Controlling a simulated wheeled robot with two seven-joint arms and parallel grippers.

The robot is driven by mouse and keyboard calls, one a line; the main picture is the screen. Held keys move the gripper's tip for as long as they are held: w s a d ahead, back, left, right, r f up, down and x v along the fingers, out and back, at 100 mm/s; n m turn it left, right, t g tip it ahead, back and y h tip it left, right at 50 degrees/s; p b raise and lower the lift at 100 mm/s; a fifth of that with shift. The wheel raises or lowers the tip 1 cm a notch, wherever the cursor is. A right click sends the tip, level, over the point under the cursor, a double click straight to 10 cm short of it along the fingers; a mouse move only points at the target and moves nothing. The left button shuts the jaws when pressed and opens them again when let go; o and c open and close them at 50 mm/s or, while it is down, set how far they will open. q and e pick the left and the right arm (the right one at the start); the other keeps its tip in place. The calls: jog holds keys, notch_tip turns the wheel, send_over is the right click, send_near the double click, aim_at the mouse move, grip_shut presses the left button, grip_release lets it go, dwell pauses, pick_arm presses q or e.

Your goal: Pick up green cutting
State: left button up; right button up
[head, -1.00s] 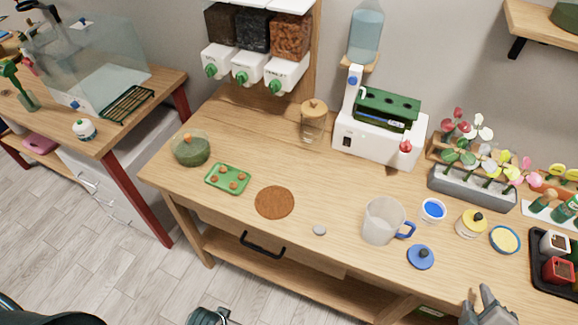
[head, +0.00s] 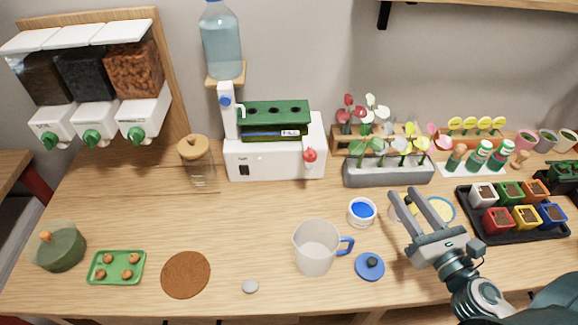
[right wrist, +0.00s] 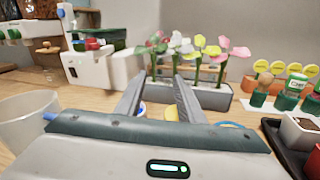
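A cutting with pale green leaves (head: 364,145) stands upright among white, yellow and pink ones in the grey trough (head: 388,178) near the wall. It also shows in the right wrist view (right wrist: 186,47), beyond my fingers. My right gripper (head: 405,193) is open and empty, its two fingers pointing toward the trough, in front of it and apart from the cuttings. In the right wrist view the open fingers (right wrist: 159,80) frame part of the trough. My left gripper is not in view.
A clear jug (head: 315,250) with a blue handle, a blue lid (head: 369,267) and a small blue-filled tub (head: 361,212) stand left of my right gripper. A black tray (head: 510,232) of coloured pots is on its right. A white machine (head: 275,155) stands left of the trough.

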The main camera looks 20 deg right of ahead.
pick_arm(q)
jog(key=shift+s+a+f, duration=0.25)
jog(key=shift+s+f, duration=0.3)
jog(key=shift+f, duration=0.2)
pick_arm(e)
jog(key=n, duration=0.1)
jog(key=w+a+n+y, duration=0.1)
jog(key=shift+n, duration=0.3)
jog(key=shift+s, duration=0.15)
jog(key=p, duration=0.4)
send_near(364, 150)
jog(key=w, duration=0.4)
jog(key=shift+w+a+r, duration=0.1)
jog(key=shift+w, duration=0.15)
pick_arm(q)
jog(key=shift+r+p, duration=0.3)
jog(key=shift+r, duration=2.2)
pick_arm(e)
jog(key=shift+w+a, duration=0.1)
jog(key=shift+w, duration=0.45)
